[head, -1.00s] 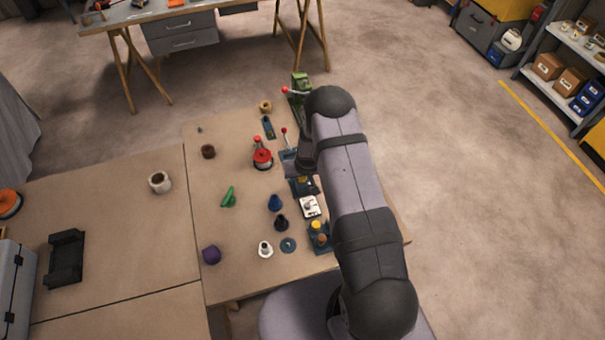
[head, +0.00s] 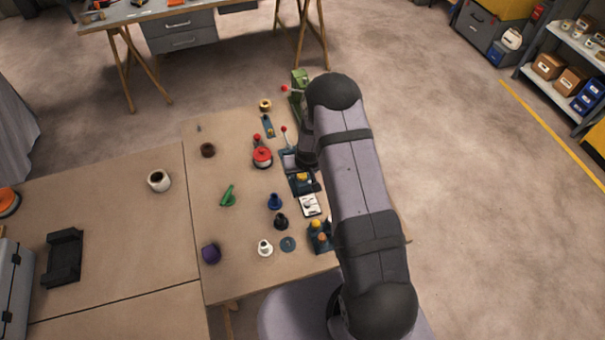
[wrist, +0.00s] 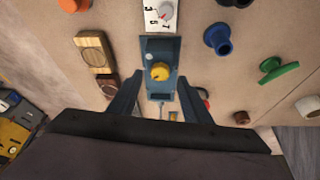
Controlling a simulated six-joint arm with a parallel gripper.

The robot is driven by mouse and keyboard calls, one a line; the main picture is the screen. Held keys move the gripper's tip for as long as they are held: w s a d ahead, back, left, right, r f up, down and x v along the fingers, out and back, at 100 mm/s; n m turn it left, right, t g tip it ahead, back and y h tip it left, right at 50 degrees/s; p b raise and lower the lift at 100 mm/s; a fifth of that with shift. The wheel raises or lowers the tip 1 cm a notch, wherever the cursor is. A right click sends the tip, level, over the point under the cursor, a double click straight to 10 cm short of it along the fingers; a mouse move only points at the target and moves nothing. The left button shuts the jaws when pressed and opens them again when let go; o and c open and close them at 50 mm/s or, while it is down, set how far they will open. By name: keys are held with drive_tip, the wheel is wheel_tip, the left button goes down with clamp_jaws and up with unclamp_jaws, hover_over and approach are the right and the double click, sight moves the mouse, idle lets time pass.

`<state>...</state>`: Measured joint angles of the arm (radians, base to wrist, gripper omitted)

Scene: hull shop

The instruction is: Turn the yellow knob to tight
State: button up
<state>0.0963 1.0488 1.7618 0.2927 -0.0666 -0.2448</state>
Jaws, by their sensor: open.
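The yellow knob (wrist: 160,71) sits on a dark blue base (wrist: 158,50) in the wrist view. In the head view the knob (head: 302,177) shows small beside my arm, on its blue base on the table. My gripper (wrist: 160,95) is open, its two dark fingers to either side of the base's near part in the wrist view, with nothing between them that I can see held. The knob appears just beyond the fingertips. How high the fingers are above it I cannot tell. In the head view my arm hides the fingers.
A white dial plate (head: 309,204) lies beside the knob's base. A red-topped round object (head: 262,157), a blue knob-shaped piece (head: 274,201) and a green piece (head: 228,196) stand on the table (head: 225,260). The table's left part is mostly clear.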

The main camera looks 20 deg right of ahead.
drive_tip(key=shift+v, duration=2.25)
drive_tip(key=shift+w, duration=0.1)
